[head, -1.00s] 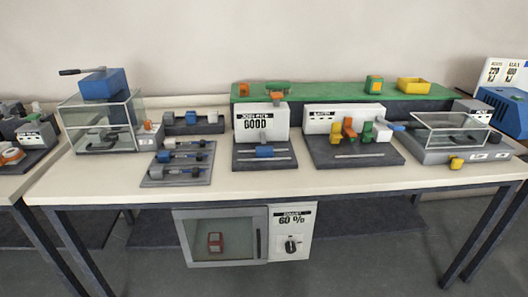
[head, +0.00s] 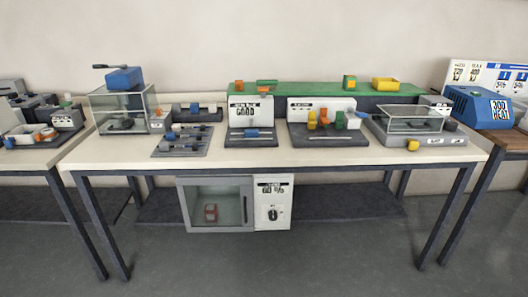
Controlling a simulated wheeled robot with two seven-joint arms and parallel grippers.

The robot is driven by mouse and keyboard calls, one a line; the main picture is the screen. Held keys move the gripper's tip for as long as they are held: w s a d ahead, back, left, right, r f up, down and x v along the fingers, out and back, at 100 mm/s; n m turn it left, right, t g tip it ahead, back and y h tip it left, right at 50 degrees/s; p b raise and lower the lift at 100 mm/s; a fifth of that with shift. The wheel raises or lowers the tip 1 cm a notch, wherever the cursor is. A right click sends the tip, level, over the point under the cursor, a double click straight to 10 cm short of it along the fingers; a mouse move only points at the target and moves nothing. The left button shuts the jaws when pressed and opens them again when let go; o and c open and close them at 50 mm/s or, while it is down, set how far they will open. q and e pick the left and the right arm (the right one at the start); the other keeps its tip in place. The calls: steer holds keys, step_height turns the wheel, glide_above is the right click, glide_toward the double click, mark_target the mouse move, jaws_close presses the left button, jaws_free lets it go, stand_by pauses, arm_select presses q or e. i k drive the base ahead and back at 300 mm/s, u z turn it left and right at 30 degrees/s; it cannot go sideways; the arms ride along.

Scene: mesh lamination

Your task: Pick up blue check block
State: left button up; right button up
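A small blue block (head: 251,133) lies on the dark base of a station with a white panel (head: 251,107) reading GOOD, near the middle of the bench. It looks like the check block, but no label on it can be read. Another blue piece (head: 360,114) shows at the right end of the neighbouring station, beside green and yellow blocks. A larger blue block (head: 124,78) with a dark handle sits on top of a glass case. Neither of my grippers is in view.
The long bench (head: 330,158) has a bare front strip. A glass case (head: 103,107) stands left and a low clear-lidded unit (head: 420,137) right. A glass-fronted cabinet (head: 215,204) hangs under the bench. The floor (head: 300,262) in front is clear.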

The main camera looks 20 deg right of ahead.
mark_target(249, 133)
steer(key=z, duration=1.2)
steer(key=i, duration=1.05)
steer(key=u, duration=0.4)
